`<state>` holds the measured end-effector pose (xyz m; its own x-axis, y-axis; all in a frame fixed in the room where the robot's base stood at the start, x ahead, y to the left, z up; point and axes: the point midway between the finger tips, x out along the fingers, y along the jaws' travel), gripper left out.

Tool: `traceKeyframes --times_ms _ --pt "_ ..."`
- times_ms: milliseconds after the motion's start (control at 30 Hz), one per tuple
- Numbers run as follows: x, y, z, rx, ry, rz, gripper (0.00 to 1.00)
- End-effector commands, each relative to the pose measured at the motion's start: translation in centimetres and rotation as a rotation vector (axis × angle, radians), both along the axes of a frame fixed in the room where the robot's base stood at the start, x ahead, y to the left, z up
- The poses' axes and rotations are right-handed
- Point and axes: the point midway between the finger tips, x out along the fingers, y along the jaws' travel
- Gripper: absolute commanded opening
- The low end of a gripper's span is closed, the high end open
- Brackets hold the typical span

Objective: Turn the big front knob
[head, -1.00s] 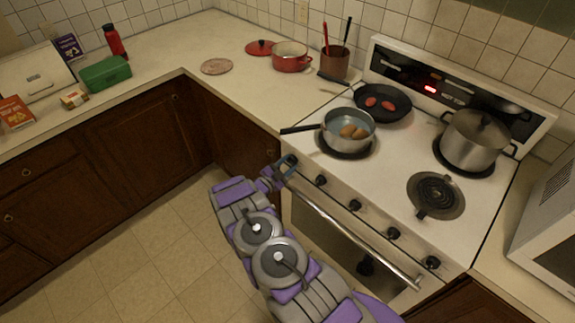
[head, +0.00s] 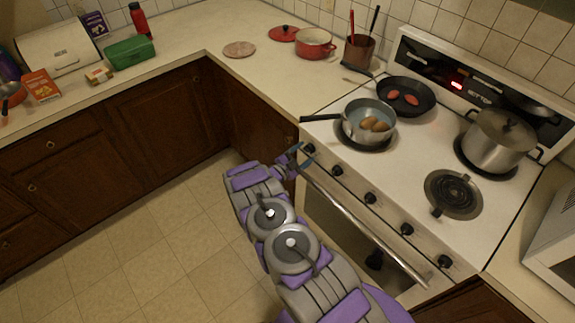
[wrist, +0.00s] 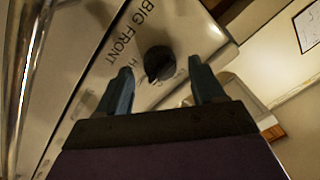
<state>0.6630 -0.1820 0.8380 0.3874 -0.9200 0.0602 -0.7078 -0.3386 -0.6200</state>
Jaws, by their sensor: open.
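The big front knob (wrist: 158,63) is a round black knob on the white stove panel (wrist: 92,50). Printed lettering reading "BIG FRONT" is beside it in the wrist view. My gripper (wrist: 160,76) is open, with one blue-grey finger toward each side of the knob in that view. The knob appears beyond the fingertips, and I see no clear contact. In the head view my gripper (head: 300,158) is at the left end of the stove's front panel and largely hides the knob there.
Several other knobs, such as one close by (head: 337,171), line the panel to the right. The oven handle (head: 365,232) runs below them. A saucepan (head: 369,122) with brown food stands on the front left burner, its handle (head: 320,118) jutting left above my gripper.

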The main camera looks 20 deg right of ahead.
Motion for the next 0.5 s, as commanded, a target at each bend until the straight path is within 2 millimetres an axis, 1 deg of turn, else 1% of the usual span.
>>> traceKeyframes --times_ms 167,500 --pt "-1.1 3.1 -0.1 0.000 0.000 0.005 0.68" --pt "-4.1 10.1 -0.7 -0.001 0.002 0.005 0.68"
